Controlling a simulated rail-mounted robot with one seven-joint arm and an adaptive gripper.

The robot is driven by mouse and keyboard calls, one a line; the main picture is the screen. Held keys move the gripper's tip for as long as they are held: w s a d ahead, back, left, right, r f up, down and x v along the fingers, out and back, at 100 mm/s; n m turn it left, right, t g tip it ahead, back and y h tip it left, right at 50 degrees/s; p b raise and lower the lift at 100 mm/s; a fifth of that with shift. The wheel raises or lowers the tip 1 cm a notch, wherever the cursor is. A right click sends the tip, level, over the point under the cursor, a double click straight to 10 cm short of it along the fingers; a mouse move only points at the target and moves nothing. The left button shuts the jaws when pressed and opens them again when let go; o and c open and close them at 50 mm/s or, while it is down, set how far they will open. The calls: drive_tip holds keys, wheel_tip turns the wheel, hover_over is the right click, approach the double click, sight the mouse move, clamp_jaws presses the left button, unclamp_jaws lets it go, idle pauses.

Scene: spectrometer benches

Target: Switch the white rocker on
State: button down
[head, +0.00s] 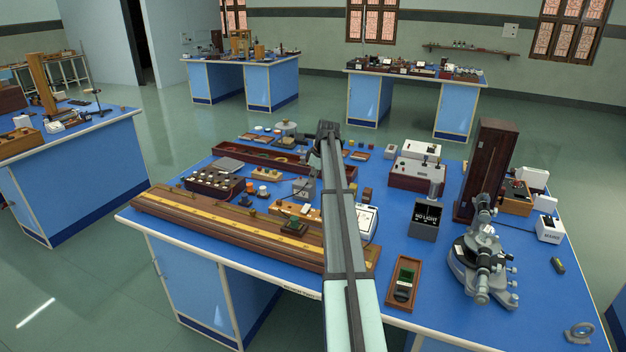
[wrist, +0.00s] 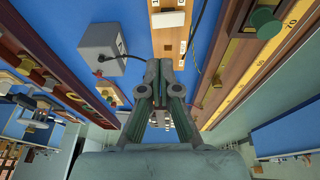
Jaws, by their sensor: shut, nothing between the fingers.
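The white rocker (wrist: 173,19) appears as a pale block on a narrow wooden board (wrist: 168,45) at the top of the wrist view. Whether it is on or off cannot be told. My gripper (wrist: 159,68) is shut and empty, its fingertips near the lower end of that board in the picture and apart from the rocker. Whether the fingertips touch the board cannot be told. In the head view my arm hides the fingers, and the rocker cannot be made out.
A grey box (wrist: 100,46) with a black cable lies left of the board. A long wooden beam with a yellow scale (wrist: 261,62) runs along its right; it also shows in the head view (head: 225,221). A spectrometer (head: 480,262) stands at the right of the crowded blue bench.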

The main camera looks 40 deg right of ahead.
sight(307, 205)
drive_tip(key=p+x, duration=0.1)
drive_tip(key=x, duration=0.2)
drive_tip(key=p+x, duration=0.1)
drive_tip(key=x, duration=0.2)
drive_tip(key=p+x, duration=0.1)
drive_tip(key=x, duration=0.3)
drive_tip(key=shift+s+d, duration=0.25)
drive_tip(key=shift+d, duration=0.1)
drive_tip(key=shift+f+p, duration=0.3)
drive_tip(key=shift+f, duration=0.45)
